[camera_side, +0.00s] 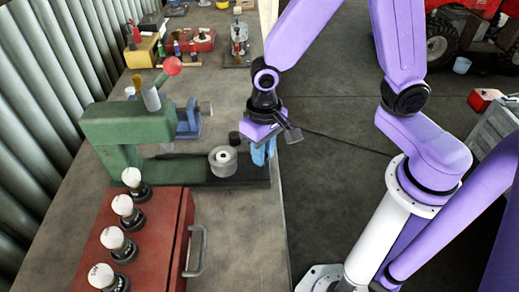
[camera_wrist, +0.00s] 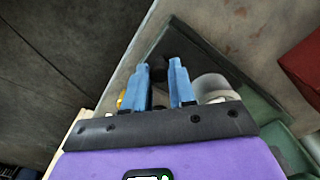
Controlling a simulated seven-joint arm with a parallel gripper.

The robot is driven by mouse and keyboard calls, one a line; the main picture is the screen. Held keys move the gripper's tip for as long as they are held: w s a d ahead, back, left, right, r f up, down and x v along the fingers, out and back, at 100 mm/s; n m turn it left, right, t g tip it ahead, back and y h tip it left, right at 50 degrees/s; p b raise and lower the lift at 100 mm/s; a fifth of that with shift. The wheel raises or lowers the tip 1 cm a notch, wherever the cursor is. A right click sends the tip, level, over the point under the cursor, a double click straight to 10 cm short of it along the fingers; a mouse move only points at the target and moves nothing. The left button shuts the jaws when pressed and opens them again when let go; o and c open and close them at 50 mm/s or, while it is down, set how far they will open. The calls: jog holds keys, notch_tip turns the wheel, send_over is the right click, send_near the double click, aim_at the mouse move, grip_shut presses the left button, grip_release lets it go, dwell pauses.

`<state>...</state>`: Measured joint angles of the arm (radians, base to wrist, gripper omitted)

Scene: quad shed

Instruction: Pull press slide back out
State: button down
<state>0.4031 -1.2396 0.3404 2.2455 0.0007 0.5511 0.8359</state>
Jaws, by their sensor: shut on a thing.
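The green press (camera_side: 128,132) stands on the bench, with a red-balled lever (camera_side: 172,66) at its top. Its dark, flat slide (camera_side: 245,172) reaches out to the right, toward the bench edge. A grey metal cylinder with a pale centre (camera_side: 223,160) sits on the slide, clear of the press head. My gripper (camera_side: 263,153) is at the outer end of the slide, pointing down. In the wrist view its blue fingers (camera_wrist: 161,72) are shut on a small dark part at the slide's end, mostly hidden between them. The cylinder (camera_wrist: 212,88) shows just beside the right finger.
A red box (camera_side: 150,240) with several white-topped knobs stands in front of the press. A small black cylinder (camera_side: 235,138) is behind the slide. A blue vise-like tool (camera_side: 188,120) is beside the press. Open floor lies right of the bench edge.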

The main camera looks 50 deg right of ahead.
jog(key=shift+s+d, duration=0.15)
jog(key=shift+d, duration=0.05)
jog(key=c, duration=0.9)
grip_release()
jog(key=shift+c, duration=0.2)
jog(key=shift+a+r, duration=0.1)
jog(key=shift+r, duration=0.5)
notch_tip(320, 180, up, 16)
jog(key=shift+r, duration=0.15)
jog(key=s+d+f+n, duration=0.4)
jog(key=s+d+n, duration=0.1)
jog(key=s+n, duration=0.1)
jog(key=s+d+f+n, duration=0.3)
jog(key=s+d+n, duration=0.2)
jog(key=s, duration=0.4)
jog(key=shift+d+f+n, duration=0.3)
jog(key=shift+f+n, duration=0.05)
jog(key=shift+n, duration=0.45)
